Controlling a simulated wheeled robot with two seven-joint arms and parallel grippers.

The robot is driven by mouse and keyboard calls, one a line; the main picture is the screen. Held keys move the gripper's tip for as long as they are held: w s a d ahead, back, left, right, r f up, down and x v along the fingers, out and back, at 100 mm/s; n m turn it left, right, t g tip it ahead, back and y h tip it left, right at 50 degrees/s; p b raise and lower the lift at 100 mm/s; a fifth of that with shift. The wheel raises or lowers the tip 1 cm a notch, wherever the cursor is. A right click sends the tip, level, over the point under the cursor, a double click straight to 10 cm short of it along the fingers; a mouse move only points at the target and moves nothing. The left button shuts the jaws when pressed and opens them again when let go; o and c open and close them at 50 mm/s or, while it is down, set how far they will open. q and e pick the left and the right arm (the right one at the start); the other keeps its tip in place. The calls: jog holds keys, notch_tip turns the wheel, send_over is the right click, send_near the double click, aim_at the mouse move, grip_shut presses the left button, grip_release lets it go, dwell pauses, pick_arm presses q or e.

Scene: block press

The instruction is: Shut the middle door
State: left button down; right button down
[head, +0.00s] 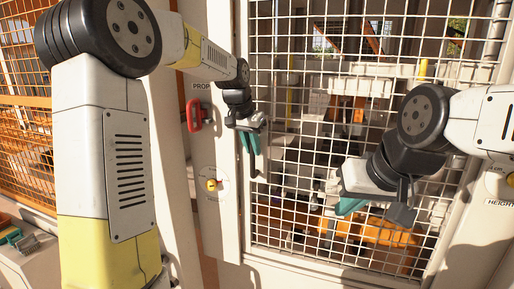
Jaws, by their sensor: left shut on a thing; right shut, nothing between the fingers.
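The middle door (330,272) is a pale-framed wire-mesh panel in the centre of the head view. I cannot tell whether a gap remains at its edge. My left gripper (251,143) is at the door's left side, beside the post. It is shut on a dark upright bar (253,167), which looks like the door handle; the fingers partly hide it. My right gripper (376,209) is in front of the mesh at the lower right. It is shut and empty; I cannot tell whether it touches the mesh.
The left post carries a red handle (199,116) under a PROP label and a yellow knob (212,185). A right panel (497,188) is marked HEIGHT. Orange mesh (25,130) stands far left, above a pale box (30,262). Machinery shows behind the door.

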pick_arm(q)
jog(key=c, duration=1.4)
grip_release()
jog(key=shift+w+a, duration=0.15)
jog(key=shift+a, duration=0.25)
jog(key=shift+o, duration=0.2)
jog(key=shift+d, duration=0.1)
jog(key=v, duration=0.8)
